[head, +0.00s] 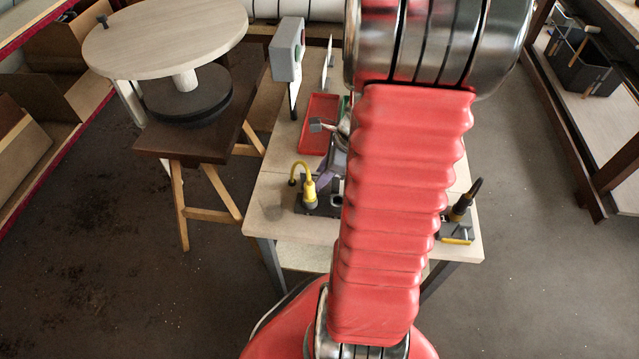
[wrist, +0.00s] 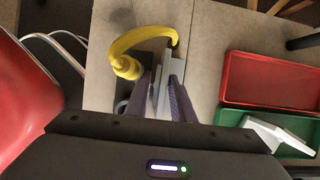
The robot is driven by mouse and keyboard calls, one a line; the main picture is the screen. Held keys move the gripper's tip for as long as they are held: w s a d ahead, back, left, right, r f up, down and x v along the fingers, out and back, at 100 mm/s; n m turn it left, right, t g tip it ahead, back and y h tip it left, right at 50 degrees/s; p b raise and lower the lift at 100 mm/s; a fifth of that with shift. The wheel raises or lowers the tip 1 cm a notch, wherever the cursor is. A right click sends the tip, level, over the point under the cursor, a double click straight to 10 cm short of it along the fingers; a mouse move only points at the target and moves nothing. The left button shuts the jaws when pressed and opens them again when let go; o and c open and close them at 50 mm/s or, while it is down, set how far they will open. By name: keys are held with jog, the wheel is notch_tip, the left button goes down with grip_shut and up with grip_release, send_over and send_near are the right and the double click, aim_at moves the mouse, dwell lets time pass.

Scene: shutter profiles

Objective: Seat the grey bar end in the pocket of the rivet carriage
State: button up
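In the wrist view the two purple fingers of my gripper (wrist: 164,100) point away from the camera. A pale grey bar (wrist: 164,84) fills the narrow gap between them and sticks out past the tips. My gripper seems shut on it. The bar's far end lies close beside a yellow curved hose with a yellow body (wrist: 126,66). In the head view this yellow tool (head: 309,188) stands on a dark fixture (head: 322,205), probably the rivet carriage. A purple finger shows just above the fixture. My red arm hides much of this area, and I cannot make out the pocket.
A red tray (wrist: 270,80) and a green tray (wrist: 234,116) with pale grey pieces lie to the right in the wrist view. In the head view a grey box on a post (head: 287,50) stands behind, and a black and yellow tool (head: 459,222) stands at right.

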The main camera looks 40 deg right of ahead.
grip_shut()
dwell(0.3)
jog(key=shift+r, duration=0.15)
notch_tip(320, 180, up, 10)
jog(key=shift+f, duration=0.15)
dwell(0.6)
dwell(0.5)
